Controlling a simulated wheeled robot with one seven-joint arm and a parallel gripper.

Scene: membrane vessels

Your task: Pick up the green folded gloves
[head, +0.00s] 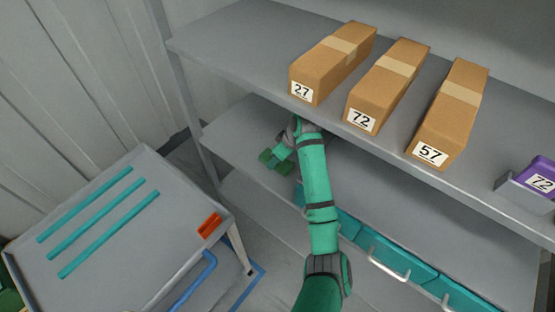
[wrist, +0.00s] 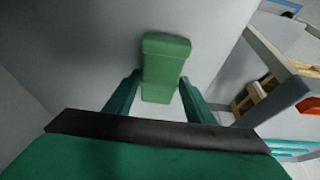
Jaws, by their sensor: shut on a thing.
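The green folded gloves (wrist: 165,62) show in the wrist view as a green block between the two fingers of my gripper (wrist: 160,77). My gripper is shut on them. In the head view, my teal arm reaches under the upper shelf, and my gripper (head: 282,151) is over the lower shelf with the dark green gloves (head: 267,156) at its end. The shelf edge and my arm hide part of the view there. I cannot tell whether the gloves touch the shelf.
The upper shelf (head: 235,40) holds cardboard boxes labelled 27 (head: 325,70), 72 (head: 385,90) and 57 (head: 448,120), plus a purple item (head: 533,178). Teal bins (head: 400,262) stand below. A grey cart (head: 110,270) with teal strips and an orange piece (head: 209,225) is at left.

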